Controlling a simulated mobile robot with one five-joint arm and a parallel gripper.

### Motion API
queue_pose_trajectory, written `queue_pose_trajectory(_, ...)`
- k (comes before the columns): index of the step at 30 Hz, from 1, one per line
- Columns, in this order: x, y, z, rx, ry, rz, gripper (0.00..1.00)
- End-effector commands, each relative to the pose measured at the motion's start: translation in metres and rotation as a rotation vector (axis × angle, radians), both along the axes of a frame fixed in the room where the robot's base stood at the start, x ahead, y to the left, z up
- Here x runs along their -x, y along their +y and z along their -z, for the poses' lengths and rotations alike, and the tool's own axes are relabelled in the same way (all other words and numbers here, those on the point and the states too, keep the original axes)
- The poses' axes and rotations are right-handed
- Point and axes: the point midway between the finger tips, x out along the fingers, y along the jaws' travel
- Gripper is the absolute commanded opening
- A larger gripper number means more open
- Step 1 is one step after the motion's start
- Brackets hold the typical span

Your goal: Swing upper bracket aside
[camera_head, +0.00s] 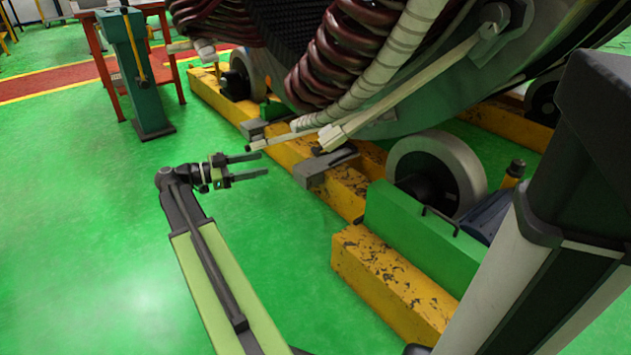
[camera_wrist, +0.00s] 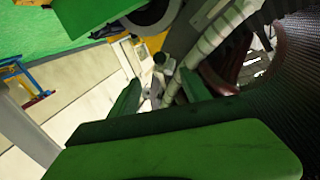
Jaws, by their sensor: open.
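My gripper (camera_head: 264,163) is open and empty in the head view, its two fingers pointing right toward the stator. The wrist view shows its two green fingers (camera_wrist: 160,88) spread apart, with a small grey fitting (camera_wrist: 153,88) visible beyond the gap. I cannot tell which part is the upper bracket. A pale bar (camera_head: 420,85) runs diagonally along the stator, with a grey bracket-like piece (camera_head: 494,17) at its upper end. A thin pale end piece (camera_head: 280,138) sticks out left, just above my fingertips; I see no clear contact.
Brown coils (camera_head: 335,50) and a white-wrapped lead (camera_head: 385,60) hang beside the bar. Yellow beams (camera_head: 375,270) carry rollers (camera_head: 437,165) and a green block (camera_head: 415,235). A green post (camera_head: 135,75) stands at the upper left. The green floor left of my arm is free.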

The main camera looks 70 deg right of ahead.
Motion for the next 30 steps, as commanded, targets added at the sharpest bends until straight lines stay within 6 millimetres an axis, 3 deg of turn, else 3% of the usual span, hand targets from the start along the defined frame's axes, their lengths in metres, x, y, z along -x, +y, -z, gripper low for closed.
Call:
queue_pose_trajectory(1, 0.004, -0.005, 0.008, 0.033, -0.002, 0.014, 0.55)
queue_pose_trajectory(11, 0.019, -0.015, 0.0, 0.071, -0.006, 0.027, 0.55)
queue_pose_trajectory(24, 0.1, -0.085, 0.0, 0.069, -0.006, 0.029, 0.55)
queue_pose_trajectory(30, 0.129, -0.111, 0.001, 0.068, -0.006, 0.028, 0.55)
